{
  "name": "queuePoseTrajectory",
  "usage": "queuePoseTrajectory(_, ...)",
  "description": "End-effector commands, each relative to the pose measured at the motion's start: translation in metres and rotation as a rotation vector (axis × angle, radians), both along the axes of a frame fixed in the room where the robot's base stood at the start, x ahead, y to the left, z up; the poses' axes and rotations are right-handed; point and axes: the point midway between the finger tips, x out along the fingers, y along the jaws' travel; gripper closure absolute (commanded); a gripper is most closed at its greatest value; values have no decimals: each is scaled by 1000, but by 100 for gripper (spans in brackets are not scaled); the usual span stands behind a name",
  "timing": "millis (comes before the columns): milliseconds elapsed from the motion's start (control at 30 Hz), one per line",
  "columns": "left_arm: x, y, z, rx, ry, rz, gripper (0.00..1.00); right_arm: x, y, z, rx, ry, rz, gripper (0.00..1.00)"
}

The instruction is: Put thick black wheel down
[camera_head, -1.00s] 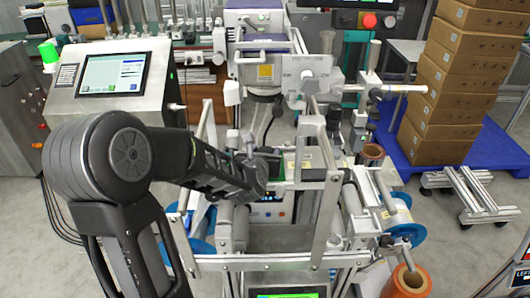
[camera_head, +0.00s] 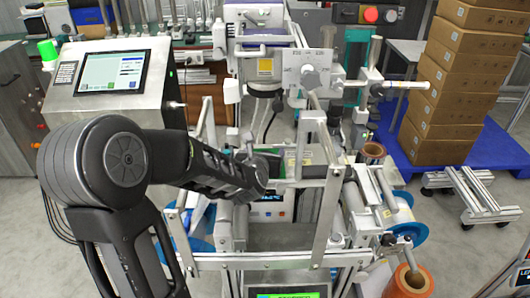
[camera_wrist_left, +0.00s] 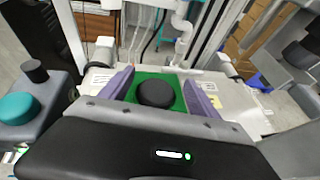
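A thick black wheel (camera_wrist_left: 155,93) rests on a green square pad (camera_wrist_left: 180,100) in the left wrist view. My left gripper (camera_wrist_left: 160,78) has its two purple fingers apart, one on each side of the wheel, with green showing between wheel and fingers. The gripper's dark body hides the near side of the pad. In the head view my left arm (camera_head: 215,172) reaches in from the left to the middle of the machine; its fingers and the wheel are hidden there. My right gripper is not in view.
A teal disc (camera_wrist_left: 18,108) and a smaller black piece (camera_wrist_left: 34,70) sit on a grey block at the left of the wrist view. In the head view, metal frame bars (camera_head: 325,195) and rollers crowd the arm. A copper-coloured roll (camera_head: 408,282) stands at the lower right.

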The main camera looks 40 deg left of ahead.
Motion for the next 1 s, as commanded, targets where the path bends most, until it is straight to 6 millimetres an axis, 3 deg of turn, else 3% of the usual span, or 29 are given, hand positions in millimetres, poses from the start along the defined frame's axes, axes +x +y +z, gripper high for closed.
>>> queuePoseTrajectory(333, 0, 0, 3, 0, 0, 0, 29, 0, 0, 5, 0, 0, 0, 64)
queuePoseTrajectory(567, 0, 0, 20, 0, 2, 0, 29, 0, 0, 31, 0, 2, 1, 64)
queuePoseTrajectory(600, -8, -3, 17, 0, -3, 0, 29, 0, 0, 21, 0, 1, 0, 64)
queuePoseTrajectory(833, -51, -25, 37, 0, -6, 1, 29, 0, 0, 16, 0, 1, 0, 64)
queuePoseTrajectory(1000, -71, -33, 40, 2, -7, 4, 29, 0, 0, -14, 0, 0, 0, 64)
